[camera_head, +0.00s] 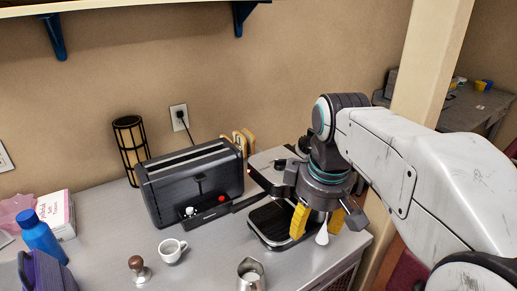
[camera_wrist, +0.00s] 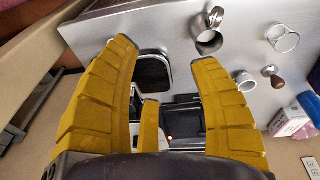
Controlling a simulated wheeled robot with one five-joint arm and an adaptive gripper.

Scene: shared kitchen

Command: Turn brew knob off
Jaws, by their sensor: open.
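The espresso machine (camera_head: 268,165) stands on the counter right of the toaster, with its black drip tray (camera_head: 272,226) low at the front. A dark handle sticks out from it to the left. My gripper (camera_head: 326,226) is open, pointing down at the machine's right side, and hides much of its front. A small white tapered piece (camera_head: 322,236) shows between the yellow fingers. In the wrist view the fingers (camera_wrist: 158,52) are spread around the machine, with the drip tray (camera_wrist: 153,70) and a small orange light (camera_wrist: 171,136) between them. I cannot make out the brew knob.
A black toaster (camera_head: 190,182) stands left of the machine. A white cup (camera_head: 172,250), a tamper (camera_head: 138,269) and a metal pitcher (camera_head: 250,275) stand in front. A blue bottle (camera_head: 42,236) is at far left. A post (camera_head: 430,65) rises at right.

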